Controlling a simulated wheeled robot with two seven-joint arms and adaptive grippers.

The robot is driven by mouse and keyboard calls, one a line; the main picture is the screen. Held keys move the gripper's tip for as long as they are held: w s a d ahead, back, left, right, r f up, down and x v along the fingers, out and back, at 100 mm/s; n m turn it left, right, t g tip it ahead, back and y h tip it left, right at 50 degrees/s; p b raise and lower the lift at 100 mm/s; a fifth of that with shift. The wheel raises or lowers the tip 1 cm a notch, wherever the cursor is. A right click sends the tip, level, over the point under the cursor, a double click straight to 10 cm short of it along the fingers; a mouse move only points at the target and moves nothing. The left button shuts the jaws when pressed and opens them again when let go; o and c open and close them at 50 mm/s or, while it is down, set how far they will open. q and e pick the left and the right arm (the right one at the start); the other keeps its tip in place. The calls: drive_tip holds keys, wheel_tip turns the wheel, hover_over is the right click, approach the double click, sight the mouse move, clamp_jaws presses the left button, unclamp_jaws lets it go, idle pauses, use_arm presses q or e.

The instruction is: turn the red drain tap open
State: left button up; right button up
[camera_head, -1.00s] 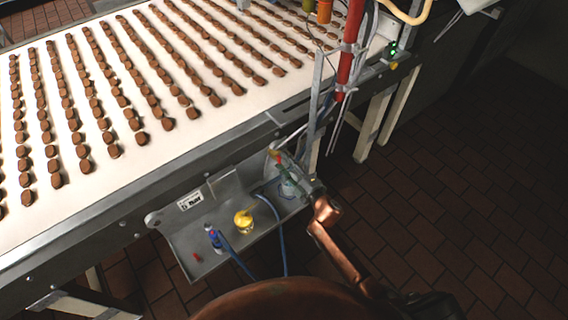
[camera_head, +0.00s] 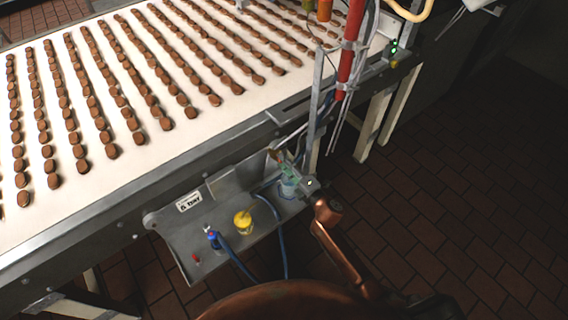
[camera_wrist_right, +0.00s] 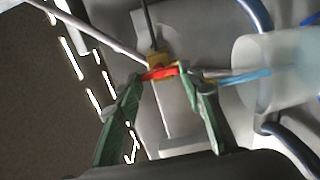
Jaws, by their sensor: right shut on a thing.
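The red drain tap (camera_wrist_right: 160,73) shows in the right wrist view as a short red handle beside a brass-coloured body (camera_wrist_right: 157,60) on a thin grey rod. My right gripper (camera_wrist_right: 163,76) is shut on the red handle, with one green finger at each end. In the head view my right gripper (camera_head: 283,164) is at the back right of the metal tray (camera_head: 190,232) under the conveyor. The red handle is too small or hidden to make out there. My left gripper is not in view.
A translucent container (camera_wrist_right: 262,75) stands close to the right finger, with blue hoses (camera_wrist_right: 290,140) around it. The conveyor (camera_head: 100,190) carries rows of brown biscuits.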

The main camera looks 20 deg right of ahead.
drive_tip(key=o, duration=1.2)
drive_tip(key=shift+c, duration=0.2)
drive_tip(key=shift+s, duration=0.1)
drive_tip(key=v, duration=1.1)
drive_tip(key=shift+s+d, duration=0.15)
drive_tip(key=shift+s, duration=0.25)
